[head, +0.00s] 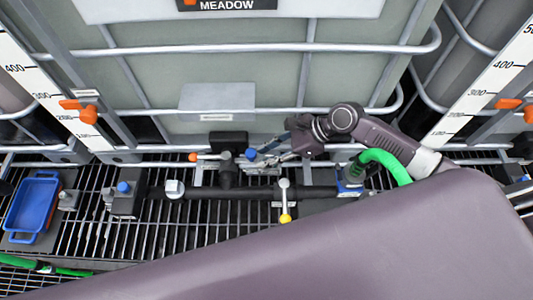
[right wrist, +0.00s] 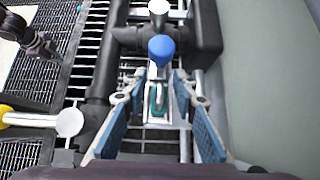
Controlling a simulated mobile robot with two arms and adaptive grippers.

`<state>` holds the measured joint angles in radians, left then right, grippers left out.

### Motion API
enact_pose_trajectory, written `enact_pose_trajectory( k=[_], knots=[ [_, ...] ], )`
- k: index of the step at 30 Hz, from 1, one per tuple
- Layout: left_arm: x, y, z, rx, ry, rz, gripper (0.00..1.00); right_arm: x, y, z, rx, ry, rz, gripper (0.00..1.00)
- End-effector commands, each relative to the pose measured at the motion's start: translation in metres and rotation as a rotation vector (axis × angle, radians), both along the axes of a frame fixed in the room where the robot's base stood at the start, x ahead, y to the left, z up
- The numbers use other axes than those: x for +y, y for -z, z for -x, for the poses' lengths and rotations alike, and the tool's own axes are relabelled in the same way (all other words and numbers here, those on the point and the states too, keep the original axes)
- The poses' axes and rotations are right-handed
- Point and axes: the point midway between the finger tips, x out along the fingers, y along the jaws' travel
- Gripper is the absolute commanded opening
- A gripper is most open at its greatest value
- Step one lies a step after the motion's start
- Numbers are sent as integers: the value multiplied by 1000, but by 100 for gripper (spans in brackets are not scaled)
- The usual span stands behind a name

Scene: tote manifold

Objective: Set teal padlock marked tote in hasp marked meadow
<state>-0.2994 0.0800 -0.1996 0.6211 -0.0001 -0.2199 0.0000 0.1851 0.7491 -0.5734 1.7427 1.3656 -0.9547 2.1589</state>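The tote at the top of the head view bears the MEADOW sign (head: 228,5). My right gripper (head: 262,160) is low in front of this tote, at the pipework. In the right wrist view its two blue-padded fingers (right wrist: 158,88) stand apart. A small teal padlock (right wrist: 157,101) shows between them, against a pale metal fitting (right wrist: 157,122) that looks like the hasp. I see no finger touching the padlock. Its marking is unreadable, and whether its shackle passes through the hasp is unclear. A dark jointed part (right wrist: 38,42), perhaps my left gripper, shows at upper left, its fingers unclear.
A valve with a blue cap (right wrist: 161,48) stands just beyond the fingers. A dark pipe (head: 235,193) runs along the grating, with a yellow-tipped lever (head: 285,217). A green hose (head: 385,160) curves beneath my right arm. A blue tray (head: 33,205) sits at the left.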

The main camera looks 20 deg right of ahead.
Motion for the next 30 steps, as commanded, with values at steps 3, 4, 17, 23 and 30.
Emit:
enact_pose_trajectory(
  k=[3,4,17,23,30],
  knots=[
    [1,0,1,2,0,-1,0,0,0,0,0,0,1,26],
    [1,0,2,3,-1,-2,0,-1,0,0,0,0,1,26],
    [0,0,1,2,0,0,0,-51,-48,15,1,1,5,26],
    [0,0,1,2,0,0,0,-73,-73,22,2,1,3,26],
    [0,0,1,2,0,0,0,-82,-84,24,1,-1,1,26]
  ],
)
